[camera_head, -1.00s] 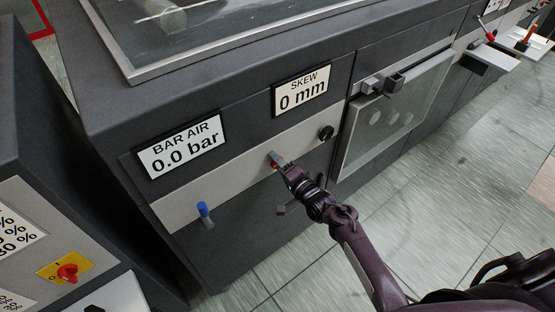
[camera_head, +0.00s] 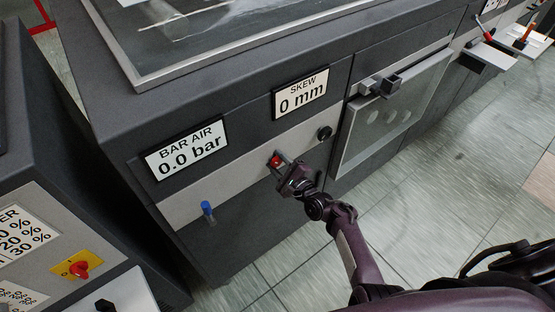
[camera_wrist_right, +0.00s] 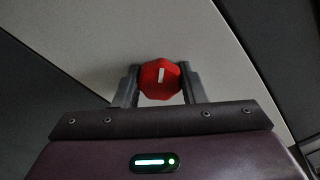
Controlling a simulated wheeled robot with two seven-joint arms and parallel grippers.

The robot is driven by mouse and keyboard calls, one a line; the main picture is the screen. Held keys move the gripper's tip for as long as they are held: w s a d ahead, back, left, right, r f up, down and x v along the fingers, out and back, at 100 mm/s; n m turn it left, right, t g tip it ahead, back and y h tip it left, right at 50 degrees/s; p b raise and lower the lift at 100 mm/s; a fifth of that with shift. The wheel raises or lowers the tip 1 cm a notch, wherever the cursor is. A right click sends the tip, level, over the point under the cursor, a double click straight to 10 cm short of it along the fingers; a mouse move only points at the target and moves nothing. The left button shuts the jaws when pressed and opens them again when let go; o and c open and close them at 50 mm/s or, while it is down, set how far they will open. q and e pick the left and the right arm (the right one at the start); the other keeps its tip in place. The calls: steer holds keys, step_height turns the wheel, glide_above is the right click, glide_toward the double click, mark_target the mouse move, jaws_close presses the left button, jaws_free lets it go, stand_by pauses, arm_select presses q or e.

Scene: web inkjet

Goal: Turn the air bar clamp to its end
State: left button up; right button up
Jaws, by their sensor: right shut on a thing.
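A red knob (camera_head: 275,161) with a white mark sits on the light strip of the dark machine, below and right of the BAR AIR display (camera_head: 186,148), which reads 0.0 bar. I take it to be the air bar clamp, though no label on it can be read. My right gripper (camera_head: 279,160) is shut on the knob. In the right wrist view the knob (camera_wrist_right: 161,77) sits between the two grey fingers (camera_wrist_right: 160,88), its white mark nearly upright. My left gripper is not in view.
A blue-handled lever (camera_head: 208,208) is left of the knob on the same strip. A black knob (camera_head: 325,133) and the SKEW display (camera_head: 300,92), reading 0 mm, are to the right. A neighbouring cabinet with a red switch (camera_head: 79,269) stands at left.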

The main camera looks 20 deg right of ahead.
steer(key=m+p, duration=0.1)
steer(key=m, duration=0.3)
steer(key=shift+m, duration=0.3)
steer(key=shift+m+p, duration=0.65)
steer(key=shift+m, duration=0.95)
steer(key=shift+f, duration=0.1)
steer(key=o, duration=1)
steer(key=shift+s, duration=0.1)
steer(key=p+v, duration=0.1)
steer(key=v, duration=0.6)
steer(key=shift+s+d, duration=0.1)
steer(key=shift+s, duration=0.2)
